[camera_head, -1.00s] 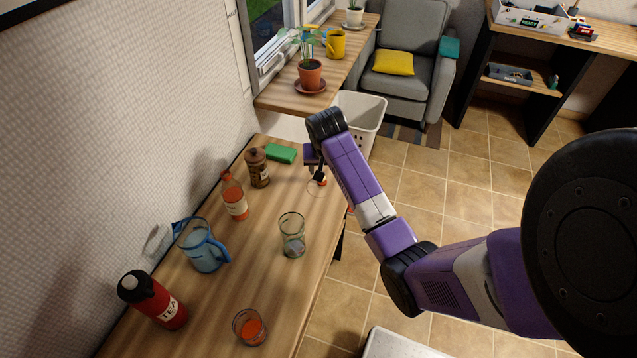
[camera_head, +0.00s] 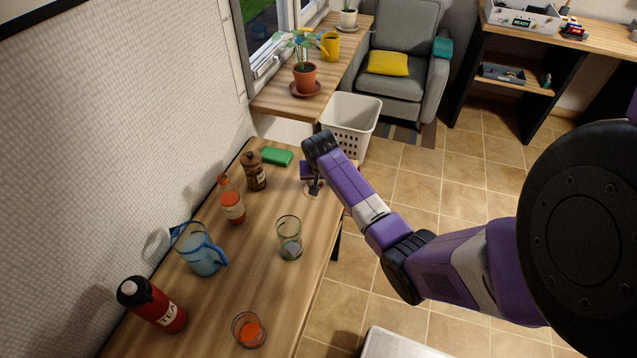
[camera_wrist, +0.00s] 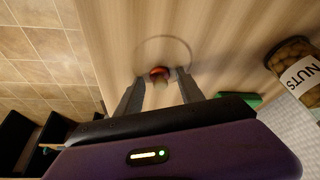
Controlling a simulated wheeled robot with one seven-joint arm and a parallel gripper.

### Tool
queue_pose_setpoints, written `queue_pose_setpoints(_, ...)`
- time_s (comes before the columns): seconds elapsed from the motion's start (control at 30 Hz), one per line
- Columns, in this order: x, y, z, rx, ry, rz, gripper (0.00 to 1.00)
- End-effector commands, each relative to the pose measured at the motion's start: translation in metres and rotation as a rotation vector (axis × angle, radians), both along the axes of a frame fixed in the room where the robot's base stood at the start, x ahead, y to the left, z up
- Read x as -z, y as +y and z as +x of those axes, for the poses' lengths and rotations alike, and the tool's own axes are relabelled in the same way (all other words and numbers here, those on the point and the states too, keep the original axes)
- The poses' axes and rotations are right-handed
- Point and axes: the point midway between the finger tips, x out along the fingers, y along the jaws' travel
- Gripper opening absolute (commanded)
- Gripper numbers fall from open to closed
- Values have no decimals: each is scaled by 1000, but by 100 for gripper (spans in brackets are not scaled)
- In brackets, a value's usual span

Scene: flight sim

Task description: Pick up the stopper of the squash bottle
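The stopper (camera_wrist: 159,74), a small orange-red cap with a pale cork-like part, is on the wooden table in the wrist view, at the edge of a faint ring mark. My gripper (camera_wrist: 160,77) is low over the table, with one finger on each side of the stopper. The fingers look open, with a small gap on both sides. In the head view my gripper (camera_head: 314,188) is near the table's right edge and hides the stopper. The squash bottle (camera_head: 232,207), with an orange-red label, stands upright to the left, near the wall.
A brown-lidded nuts jar (camera_head: 255,172) and a green sponge-like block (camera_head: 277,156) are left of my gripper. An empty glass (camera_head: 289,240), blue jug (camera_head: 203,252), red tea flask (camera_head: 155,306) and glass of orange drink (camera_head: 248,330) stand nearer. A white basket (camera_head: 348,125) is beyond the table.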

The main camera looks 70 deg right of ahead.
Motion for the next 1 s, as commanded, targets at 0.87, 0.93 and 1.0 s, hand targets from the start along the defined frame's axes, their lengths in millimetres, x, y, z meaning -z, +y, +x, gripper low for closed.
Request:
queue_pose_setpoints(0.87, -29, 0, 1, -1, -3, -2, 0)
queue_pose_setpoints(0.93, -46, -1, 2, -1, -4, -5, 0)
queue_pose_setpoints(1.0, -66, -1, 2, -1, -6, -5, 0)
